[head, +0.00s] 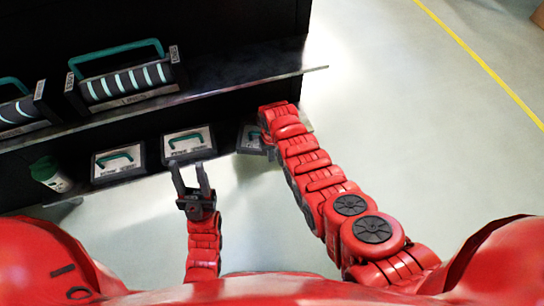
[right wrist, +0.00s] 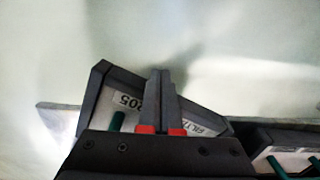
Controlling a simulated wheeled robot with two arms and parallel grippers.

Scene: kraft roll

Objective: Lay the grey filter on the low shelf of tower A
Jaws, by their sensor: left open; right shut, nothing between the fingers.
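A grey filter (head: 248,139) with a dark frame and pale label face lies at the right end of the low shelf, partly hidden by my right arm. In the right wrist view the filter (right wrist: 120,98) sits skewed to the shelf edge, its label showing "205". My right gripper (right wrist: 162,72) is shut and empty, its fingers in front of the filter; whether they touch it I cannot tell. In the head view its fingers are hidden. My left gripper (head: 189,166) is open and empty, in front of the low shelf. No tower letter is readable.
Two similar filters with green handles, the left one (head: 118,162) and the middle one (head: 188,143), lie on the low shelf beside a green-capped white bottle (head: 50,174). Larger green-handled units (head: 125,80) stand on the upper shelf (head: 230,82). The floor to the right is clear.

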